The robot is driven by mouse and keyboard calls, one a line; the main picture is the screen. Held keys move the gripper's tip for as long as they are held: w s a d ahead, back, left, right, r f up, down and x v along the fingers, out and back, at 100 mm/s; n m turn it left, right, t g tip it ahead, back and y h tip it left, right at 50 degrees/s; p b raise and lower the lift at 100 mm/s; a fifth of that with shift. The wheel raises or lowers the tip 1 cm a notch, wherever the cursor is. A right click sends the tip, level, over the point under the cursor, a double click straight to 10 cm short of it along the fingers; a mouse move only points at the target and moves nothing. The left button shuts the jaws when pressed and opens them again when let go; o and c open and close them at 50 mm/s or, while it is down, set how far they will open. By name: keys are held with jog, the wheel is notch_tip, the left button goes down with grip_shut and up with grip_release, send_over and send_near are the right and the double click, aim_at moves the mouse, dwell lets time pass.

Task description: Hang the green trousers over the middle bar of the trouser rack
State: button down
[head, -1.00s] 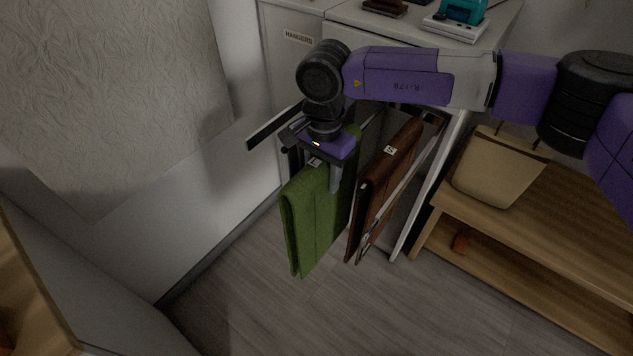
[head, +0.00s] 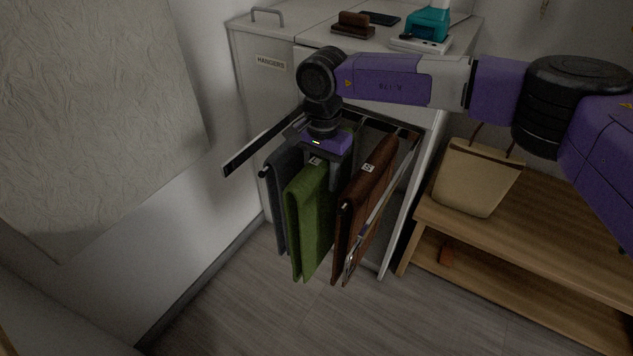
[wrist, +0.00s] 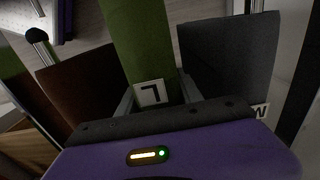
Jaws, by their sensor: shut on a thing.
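The green trousers (head: 312,225) hang folded from my gripper (head: 326,172) in the head view, between two other hanging pairs. In the wrist view the green trousers (wrist: 143,45) carry a white tag with an "L", and my gripper (wrist: 158,98) is shut on them near that tag. The trouser rack (head: 262,142) is pulled out from the cabinet. Brown trousers (head: 362,215) hang to the right of the green ones and dark grey trousers (head: 279,205) to the left. The middle bar is hidden behind the green cloth and my gripper, so I cannot tell whether the trousers rest on it.
The white cabinet (head: 262,90) labelled "HANGERS" stands behind the rack. A wooden bench (head: 470,232) with a beige bag (head: 478,178) stands to the right. A wall with a pale textured panel (head: 95,110) is at the left. The floor in front is clear.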

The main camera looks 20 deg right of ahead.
jog(key=w+d+b, duration=0.1)
jog(key=w+d, duration=0.2)
jog(key=d, duration=0.2)
jog(key=shift+w+d+f, duration=0.15)
jog(key=shift+w+f, duration=0.05)
jog(key=shift+f, duration=0.25)
dwell(0.4)
jog(key=c, duration=0.7)
grip_release()
jog(key=shift+r+p, duration=0.95)
jog(key=shift+r, duration=3)
